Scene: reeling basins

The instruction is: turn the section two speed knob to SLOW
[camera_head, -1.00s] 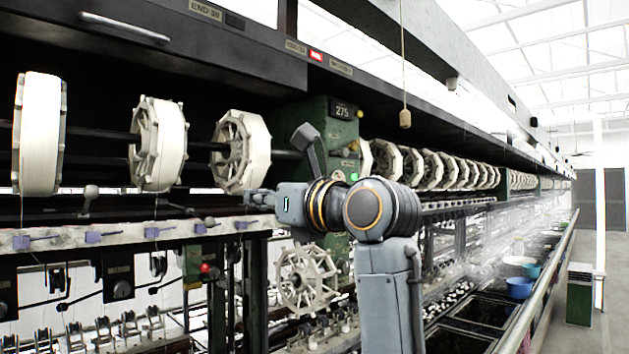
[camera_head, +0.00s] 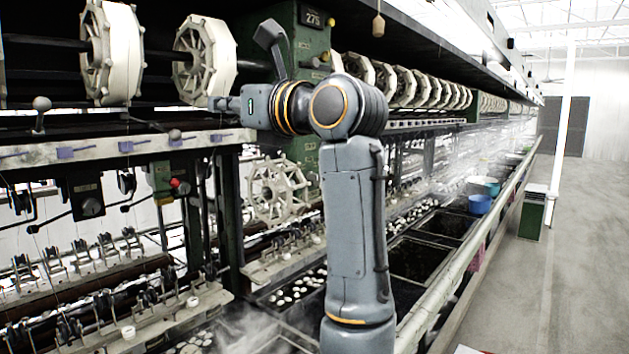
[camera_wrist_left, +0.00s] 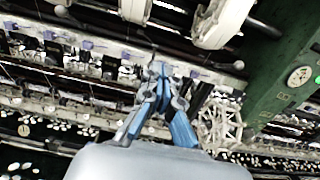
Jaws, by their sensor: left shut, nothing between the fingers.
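My left gripper (camera_head: 215,103) is shut and empty in front of the machine, pointing left near the pale rail under the reels. In the left wrist view its blue fingers (camera_wrist_left: 160,72) are together, with the rail behind them. I cannot tell which part is the section two speed knob, and no SLOW mark is readable. A dark box with a round knob (camera_head: 91,207) hangs under the rail, left of and below the gripper. My right gripper is not in view.
White reels (camera_head: 205,60) hang above the rail (camera_head: 75,148). A green housing (camera_head: 311,50) marked 275 stands behind my arm; a white dial (camera_wrist_left: 300,76) shows on it. Dark basins (camera_head: 420,258) and a blue bowl (camera_head: 480,204) lie right.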

